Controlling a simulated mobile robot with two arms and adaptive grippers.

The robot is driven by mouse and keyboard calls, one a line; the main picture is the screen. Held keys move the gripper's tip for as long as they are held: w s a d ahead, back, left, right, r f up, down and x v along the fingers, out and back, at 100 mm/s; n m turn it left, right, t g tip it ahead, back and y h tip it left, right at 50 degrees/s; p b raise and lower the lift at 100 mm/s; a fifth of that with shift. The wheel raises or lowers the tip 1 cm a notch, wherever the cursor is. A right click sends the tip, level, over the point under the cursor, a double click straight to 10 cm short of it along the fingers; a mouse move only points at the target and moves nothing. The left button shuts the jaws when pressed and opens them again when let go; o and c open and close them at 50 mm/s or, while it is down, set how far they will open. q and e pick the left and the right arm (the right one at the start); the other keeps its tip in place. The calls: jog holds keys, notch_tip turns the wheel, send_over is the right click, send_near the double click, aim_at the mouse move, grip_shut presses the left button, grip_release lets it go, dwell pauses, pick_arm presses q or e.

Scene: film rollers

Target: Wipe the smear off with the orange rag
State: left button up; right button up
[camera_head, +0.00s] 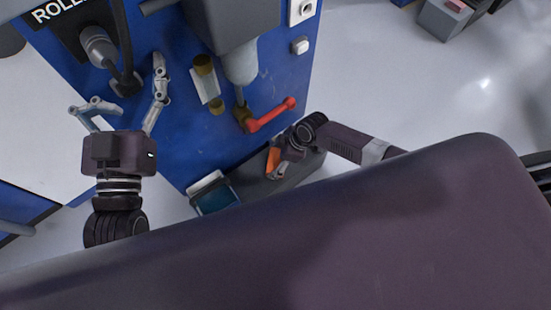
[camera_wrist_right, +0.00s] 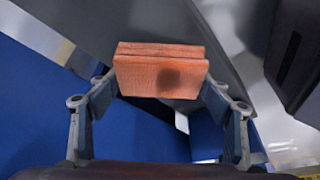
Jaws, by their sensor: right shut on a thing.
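The orange rag (camera_head: 273,159) is a folded block between the fingers of my right gripper (camera_head: 277,163), low beside the blue machine panel. In the right wrist view the rag (camera_wrist_right: 158,75) is gripped at both ends by my right gripper (camera_wrist_right: 158,82). A dark patch shows on its near face; I cannot tell if it is dirt or shadow. My left gripper (camera_head: 120,100) is open and empty in front of the panel at left. I cannot make out the smear in either view.
The blue panel (camera_head: 185,150) carries a red-handled lever (camera_head: 270,115), a brass-capped fitting (camera_head: 204,66) and a grey cylinder (camera_head: 240,65). A small teal-faced box (camera_head: 215,197) sits below. A grey box (camera_head: 445,18) stands far right on open pale floor (camera_head: 420,90).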

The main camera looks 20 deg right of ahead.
aim_at(141, 118)
pick_arm(q)
jog(key=f+g, duration=0.1)
jog(key=f, duration=0.2)
jog(key=a+f+g+y+p, duration=0.1)
jog(key=f+g, duration=0.1)
jog(key=f, duration=0.2)
jog(key=a+f+g+p, duration=0.1)
jog(key=f+g, duration=0.1)
jog(key=f, duration=0.2)
jog(key=shift+s+a+f+y, duration=0.1)
jog(key=shift+s+y, duration=0.05)
jog(key=shift+y, duration=0.25)
pick_arm(e)
jog(key=shift+a+r, duration=0.1)
jog(key=shift+r, duration=0.85)
jog(key=shift+r+p, duration=0.3)
pick_arm(q)
jog(key=s+a+f+g+y, duration=0.1)
jog(key=s+f+g, duration=0.2)
jog(key=f, duration=0.3)
jog(key=shift+s+a+g+p, duration=0.25)
jog(key=shift+g+p, duration=0.05)
jog(key=shift+g, duration=0.1)
pick_arm(e)
jog(key=shift+r, duration=0.35)
